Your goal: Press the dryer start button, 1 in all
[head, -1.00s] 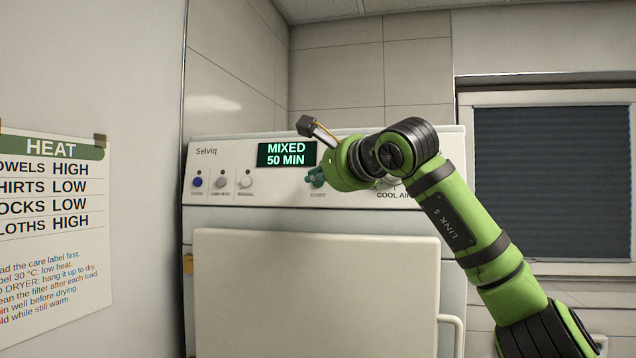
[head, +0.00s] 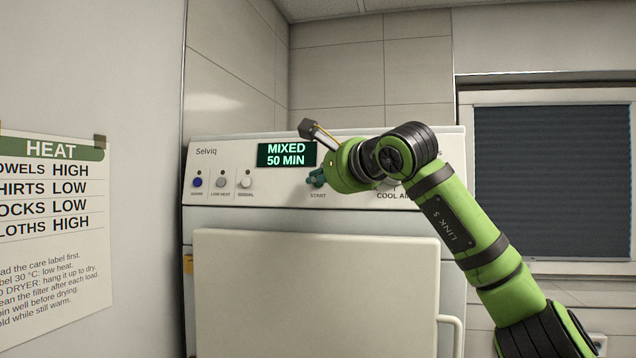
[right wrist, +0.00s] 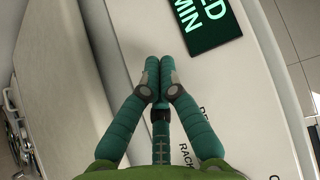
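The white dryer (head: 320,222) faces me, its display (head: 286,154) reading "MIXED 50 MIN". The START label (head: 318,196) shows on its panel; the button itself is hidden behind my right gripper. My right gripper (head: 316,179) is at the panel just above that label, below the display's right end. In the right wrist view its teal fingers (right wrist: 158,82) are together and empty, with the tips at or very near the panel. I cannot tell whether they touch the button. My left gripper is not in view.
Three knobs or buttons, one of them blue (head: 197,182), sit on the panel's left. My right arm covers much of the panel's right side, near the COOL AIR label. A heat chart (head: 50,220) hangs on the left wall. A window blind (head: 550,180) is at right.

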